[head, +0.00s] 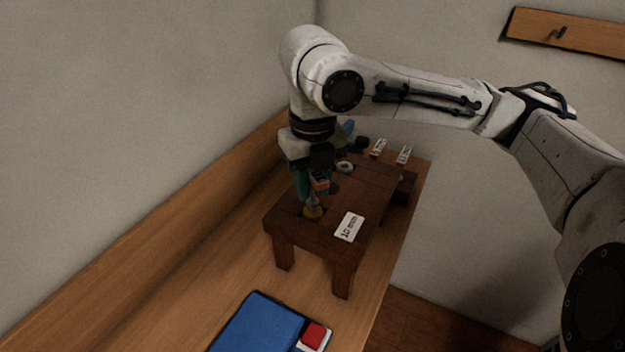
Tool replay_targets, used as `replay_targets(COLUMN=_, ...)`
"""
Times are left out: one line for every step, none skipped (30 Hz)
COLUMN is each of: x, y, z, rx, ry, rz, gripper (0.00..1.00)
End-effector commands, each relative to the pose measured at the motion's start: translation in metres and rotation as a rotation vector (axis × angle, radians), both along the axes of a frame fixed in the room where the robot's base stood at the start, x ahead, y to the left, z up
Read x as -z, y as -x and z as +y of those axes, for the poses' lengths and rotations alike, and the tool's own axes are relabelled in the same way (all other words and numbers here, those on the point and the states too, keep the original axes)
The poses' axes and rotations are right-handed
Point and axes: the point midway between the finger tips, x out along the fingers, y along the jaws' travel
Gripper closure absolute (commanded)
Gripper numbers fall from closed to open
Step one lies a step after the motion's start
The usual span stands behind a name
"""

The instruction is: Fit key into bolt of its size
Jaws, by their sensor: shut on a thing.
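My gripper (313,186) points down over the near part of a dark brown wooden stand (290,223). A brass-coloured bolt (312,212) sits in the stand's top, right below the fingers. I cannot tell whether the key touches it. A white label reading 10 mm (348,227) lies to the right of this bolt. A pale round piece (344,167) shows farther back on the stand, partly behind my gripper.
Two more labels (379,147) (404,155) stand at the stand's far end, too small to read. A blue pad (258,325) and a red button on a white base (314,335) lie in front on the wooden counter (190,290). A wall rises at left.

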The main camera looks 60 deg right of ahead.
Motion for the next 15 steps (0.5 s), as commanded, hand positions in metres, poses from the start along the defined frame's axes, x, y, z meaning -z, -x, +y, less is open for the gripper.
replay_targets(x=0.0022, y=0.0, z=0.0, rx=0.0, ry=0.0, rz=0.0, gripper=1.0)
replay_targets(x=0.0029, y=0.0001, z=0.0001, rx=0.0, ry=0.0, rz=0.0, gripper=1.0)
replay_targets(x=0.0038, y=0.0001, z=0.0001, rx=0.0, ry=0.0, rz=0.0, gripper=1.0)
replay_targets(x=0.0045, y=0.0, z=0.0001, rx=0.0, ry=0.0, rz=0.0, gripper=1.0)
replay_targets(x=0.0051, y=0.0, z=0.0001, rx=0.0, ry=0.0, rz=0.0, gripper=1.0)
replay_targets(x=0.0044, y=0.0, z=0.0, rx=0.0, ry=0.0, rz=0.0, gripper=0.68)
replay_targets(x=0.004, y=0.0, z=0.0, rx=0.0, ry=0.0, rz=0.0, gripper=0.66)
replay_targets(x=0.004, y=0.0, z=0.0, rx=0.0, ry=0.0, rz=0.0, gripper=0.63)
replay_targets(x=0.004, y=0.0, z=0.0, rx=0.0, ry=0.0, rz=0.0, gripper=0.59)
replay_targets(x=0.004, y=0.0, z=0.0, rx=0.0, ry=0.0, rz=0.0, gripper=0.56)
replay_targets(x=0.004, y=0.0, z=0.0, rx=0.0, ry=0.0, rz=0.0, gripper=0.53)
replay_targets(x=0.004, y=0.0, z=0.0, rx=0.0, ry=0.0, rz=0.0, gripper=0.49)
replay_targets(x=0.004, y=0.0, z=0.0, rx=0.0, ry=0.0, rz=0.0, gripper=0.46)
replay_targets(x=0.004, y=0.0, z=0.0, rx=0.0, ry=0.0, rz=0.0, gripper=0.44)
replay_targets(x=0.004, y=0.0, z=0.0, rx=0.0, ry=0.0, rz=0.0, gripper=0.41)
